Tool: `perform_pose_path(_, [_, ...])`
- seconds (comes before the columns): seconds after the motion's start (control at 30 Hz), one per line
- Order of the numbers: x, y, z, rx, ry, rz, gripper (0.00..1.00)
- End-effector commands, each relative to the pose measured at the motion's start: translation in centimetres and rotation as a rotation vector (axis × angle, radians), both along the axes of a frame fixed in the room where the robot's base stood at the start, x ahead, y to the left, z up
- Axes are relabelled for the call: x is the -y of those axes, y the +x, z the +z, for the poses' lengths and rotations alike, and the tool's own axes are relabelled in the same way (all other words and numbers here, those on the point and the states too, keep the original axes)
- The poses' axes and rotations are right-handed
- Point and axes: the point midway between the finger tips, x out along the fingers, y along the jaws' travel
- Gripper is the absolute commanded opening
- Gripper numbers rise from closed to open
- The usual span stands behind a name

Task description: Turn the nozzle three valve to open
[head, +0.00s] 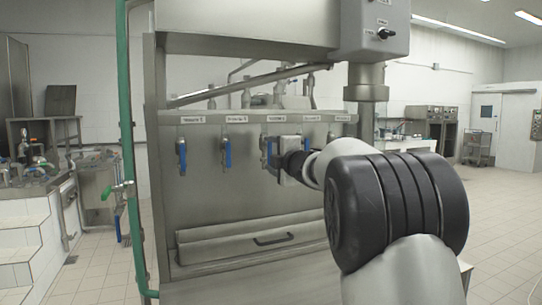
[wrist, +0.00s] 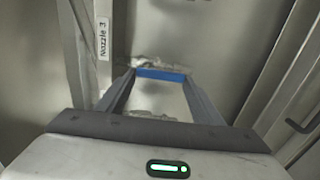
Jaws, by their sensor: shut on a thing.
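The nozzle three valve has a blue lever handle (wrist: 162,75), seen in the wrist view beside a white label (wrist: 104,38) reading "Nozzle 3". My gripper (wrist: 160,80) is shut on this handle, with one finger at each end of the visible blue strip. In the head view my gripper (head: 270,153) is at the third valve from the left. The blue handle there (head: 269,146) hangs roughly downward and is partly hidden by the gripper. The valve's body is mostly hidden.
Similar blue handles hang at the left (head: 182,154), beside it (head: 227,152), and just right of my gripper (head: 307,151). A green pipe (head: 125,120) stands left of the steel machine.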

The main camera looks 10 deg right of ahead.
Motion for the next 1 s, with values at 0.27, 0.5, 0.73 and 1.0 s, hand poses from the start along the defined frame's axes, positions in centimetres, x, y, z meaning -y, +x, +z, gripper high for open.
perform_pose_path(0.27, [0.1, 0.0, 0.0, 0.0, -0.004, -0.001, 0.8])
perform_pose_path(0.5, [0.0, 0.0, 0.0, 0.0, -0.002, 0.0, 0.8])
perform_pose_path(0.73, [0.4, -1.8, 0.0, 0.0, -0.002, -0.002, 0.8])
perform_pose_path(1.0, [1.7, -8.1, 0.1, 0.002, 0.0, -0.002, 0.8])
